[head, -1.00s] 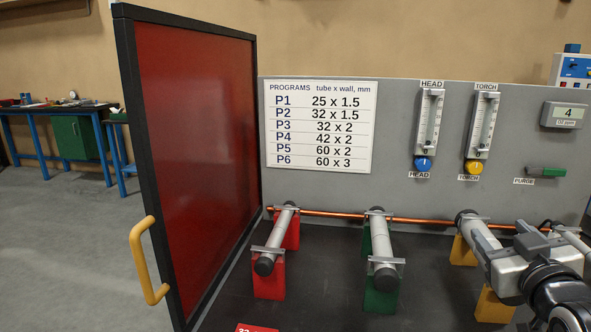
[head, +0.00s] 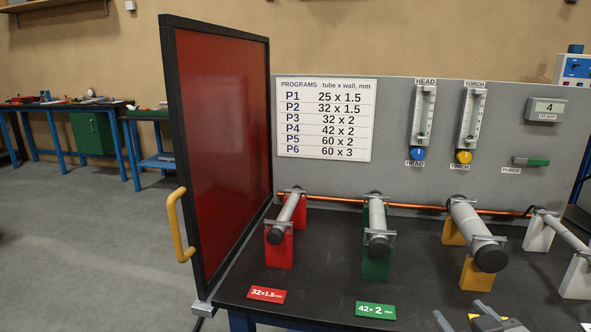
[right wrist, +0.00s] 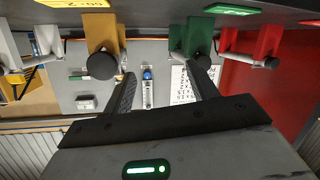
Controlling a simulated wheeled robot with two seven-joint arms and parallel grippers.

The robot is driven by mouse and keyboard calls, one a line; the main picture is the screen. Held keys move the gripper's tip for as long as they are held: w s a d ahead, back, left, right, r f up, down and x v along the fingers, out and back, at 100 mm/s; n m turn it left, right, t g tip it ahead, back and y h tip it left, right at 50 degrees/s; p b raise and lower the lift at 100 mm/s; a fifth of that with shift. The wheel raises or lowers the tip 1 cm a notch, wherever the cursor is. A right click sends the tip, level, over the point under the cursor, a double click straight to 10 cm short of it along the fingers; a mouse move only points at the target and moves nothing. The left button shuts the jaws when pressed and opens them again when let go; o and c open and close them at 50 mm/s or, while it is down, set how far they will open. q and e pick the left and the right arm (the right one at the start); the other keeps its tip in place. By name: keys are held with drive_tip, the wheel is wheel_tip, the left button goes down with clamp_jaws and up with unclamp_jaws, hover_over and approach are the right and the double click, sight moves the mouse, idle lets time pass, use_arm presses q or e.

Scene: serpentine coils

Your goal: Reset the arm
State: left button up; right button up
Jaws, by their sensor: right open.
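My right gripper (head: 459,310) is at the bottom right of the head view, low at the front edge of the dark table (head: 330,270). Its jaws are apart with nothing between them. In the right wrist view, which is upside down, its two dark fingers (right wrist: 160,74) are spread in front of the grey panel. My left gripper is in neither view.
Grey tubes lie on red (head: 280,248), green (head: 376,262), yellow (head: 475,272) and white (head: 540,232) stands. The open red door (head: 222,140) with a yellow handle (head: 180,226) stands left. A grey panel (head: 390,190) with gauges closes the back.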

drive_tip(key=s+a+f+g+y, duration=0.2)
drive_tip(key=s+a+f, duration=0.5)
drive_tip(key=f, duration=0.3)
drive_tip(key=s+a+f+g+y, duration=0.1)
drive_tip(key=s+a+f+g, duration=0.1)
drive_tip(key=s+a+f, duration=0.5)
drive_tip(key=s+f, duration=0.3)
drive_tip(key=f, duration=0.1)
drive_tip(key=shift+s+a+f+n+g+y, duration=0.2)
drive_tip(key=shift+a+n+g+y, duration=0.1)
drive_tip(key=shift+g+y, duration=0.1)
